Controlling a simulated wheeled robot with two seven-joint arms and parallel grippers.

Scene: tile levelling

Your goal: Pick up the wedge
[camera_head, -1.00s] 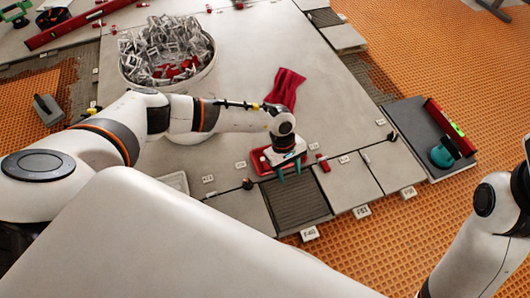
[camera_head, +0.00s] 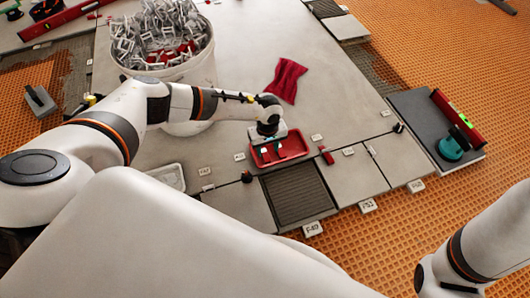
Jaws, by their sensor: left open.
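My left gripper (camera_head: 272,149) is open, pointing down over a red tray (camera_head: 303,147) at the near edge of the tiled slab. Its teal fingertips show against the tray; the gripper body hides the tray's back part. I cannot make out a wedge between the fingers. A small red piece that looks like a wedge (camera_head: 326,155) lies on the tile just right of the tray, apart from the gripper. More small red pieces (camera_head: 187,47) lie among clear clips in the white bucket. My right arm (camera_head: 485,245) enters at the lower right; its gripper is out of view.
The white bucket (camera_head: 190,75) stands behind my left forearm. A red cloth (camera_head: 287,80) lies on the slab behind the tray. A dark tile (camera_head: 425,125) at the right carries a red level (camera_head: 456,118) and a teal tool (camera_head: 450,149). Small labelled white tags line the tile edges.

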